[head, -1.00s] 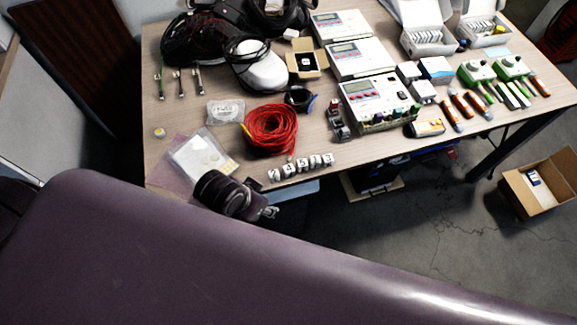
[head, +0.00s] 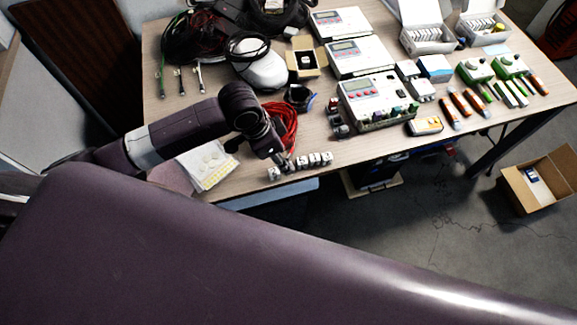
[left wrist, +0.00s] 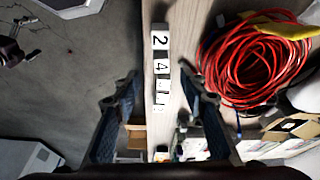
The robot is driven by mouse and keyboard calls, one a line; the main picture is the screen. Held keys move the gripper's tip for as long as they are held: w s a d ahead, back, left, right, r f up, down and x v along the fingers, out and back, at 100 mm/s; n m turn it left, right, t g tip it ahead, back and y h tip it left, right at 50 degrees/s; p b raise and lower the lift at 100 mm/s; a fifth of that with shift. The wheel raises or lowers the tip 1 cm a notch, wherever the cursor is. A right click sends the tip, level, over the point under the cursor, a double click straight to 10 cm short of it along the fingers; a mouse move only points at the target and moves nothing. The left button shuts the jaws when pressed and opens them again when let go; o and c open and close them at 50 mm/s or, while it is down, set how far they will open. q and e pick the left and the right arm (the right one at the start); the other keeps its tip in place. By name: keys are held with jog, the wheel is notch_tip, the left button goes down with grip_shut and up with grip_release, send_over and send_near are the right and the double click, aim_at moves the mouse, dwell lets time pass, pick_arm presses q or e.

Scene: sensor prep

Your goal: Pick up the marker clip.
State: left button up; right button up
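Several small white numbered clips (head: 314,159) stand in a row along the table's front edge. They also show in the left wrist view, where a clip marked 2 (left wrist: 160,40) and one marked 4 (left wrist: 161,66) are readable; the others are small and dim. I cannot tell which is the marker clip of the task. My left gripper (head: 284,163) is over the left part of this row. In the left wrist view its two fingers (left wrist: 157,88) are apart with the row between them in the picture, and nothing is held.
A red cable coil (head: 287,120) lies just behind the row, partly hidden by my left arm. A grey instrument (head: 375,100) stands behind to the right.

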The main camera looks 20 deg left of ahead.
pick_arm(q)
jog(key=p+x, duration=0.1)
jog(key=x, duration=0.5)
jog(key=shift+w+a+f, duration=0.1)
jog(key=shift+f, duration=0.25)
jog(key=shift+c, duration=0.4)
jog(key=c, duration=0.8)
jog(key=shift+r, duration=0.1)
jog(key=shift+c, duration=0.2)
